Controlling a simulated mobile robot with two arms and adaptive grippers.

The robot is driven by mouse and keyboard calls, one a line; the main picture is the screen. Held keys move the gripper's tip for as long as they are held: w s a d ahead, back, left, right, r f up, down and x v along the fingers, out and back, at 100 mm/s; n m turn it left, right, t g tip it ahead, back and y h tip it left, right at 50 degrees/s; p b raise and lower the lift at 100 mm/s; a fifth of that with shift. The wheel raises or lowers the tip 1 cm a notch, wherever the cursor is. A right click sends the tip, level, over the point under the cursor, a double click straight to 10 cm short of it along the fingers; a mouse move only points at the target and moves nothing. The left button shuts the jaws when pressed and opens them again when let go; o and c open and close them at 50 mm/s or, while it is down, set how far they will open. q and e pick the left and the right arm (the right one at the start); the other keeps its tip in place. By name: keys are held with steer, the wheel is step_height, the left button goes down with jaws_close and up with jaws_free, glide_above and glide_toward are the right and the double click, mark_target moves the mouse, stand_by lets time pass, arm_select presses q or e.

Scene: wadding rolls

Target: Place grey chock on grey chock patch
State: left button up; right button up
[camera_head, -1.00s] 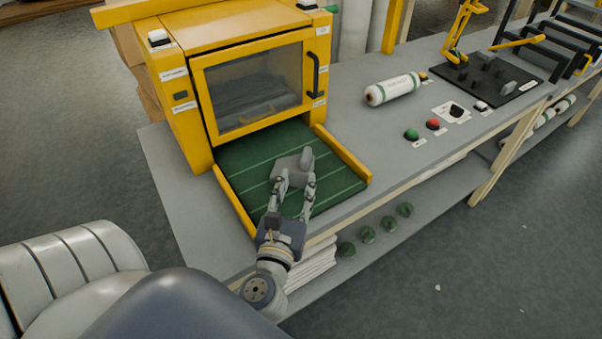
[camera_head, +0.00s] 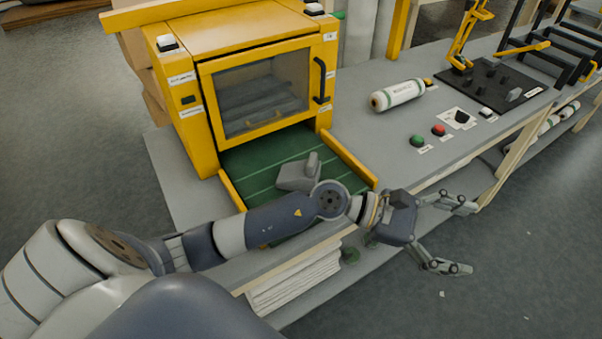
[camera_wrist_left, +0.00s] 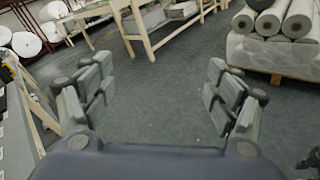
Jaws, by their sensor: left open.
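A grey chock (camera_head: 298,175) sits on the green ribbed mat (camera_head: 248,174) in front of the yellow machine in the head view. It has a low broad part and a short upright part at its right. I cannot make out a separate grey patch under it. My left gripper (camera_head: 462,235) is open and empty, out past the table's front edge, to the right of the chock and apart from it. In the left wrist view the open fingers (camera_wrist_left: 155,85) have only floor between them.
The yellow machine (camera_head: 190,105) has its window door down. A white roll (camera_head: 398,94), green and red buttons (camera_head: 418,141) and a black board (camera_head: 490,85) with small grey and dark pieces are on the table to the right. Yellow rails edge the mat.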

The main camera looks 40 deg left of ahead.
arm_select(q)
steer(key=w+a+f+m+g+y, duration=0.1)
steer(key=w+a+f+g+y, duration=0.15)
steer(key=a+f+y, duration=0.2)
step_height(320, 180, up, 6)
steer(key=n+g+y, duration=0.3)
steer(key=n+y, duration=0.2)
steer(key=y, duration=0.6)
glide_above(302, 168)
steer(key=shift+d+p, duration=0.3)
steer(key=shift+s+a, duration=0.15)
steer(key=shift+a, duration=0.2)
step_height(302, 168, down, 5)
steer(key=shift+f+p, duration=0.15)
steer(key=shift+p, duration=0.2)
step_height(302, 168, down, 4)
steer(key=shift+d+f+p, duration=0.1)
steer(key=shift+p, duration=0.6)
steer(key=shift+f, duration=0.55)
steer(key=c, duration=1.7)
jaws_close()
steer(key=shift+r, duration=0.15)
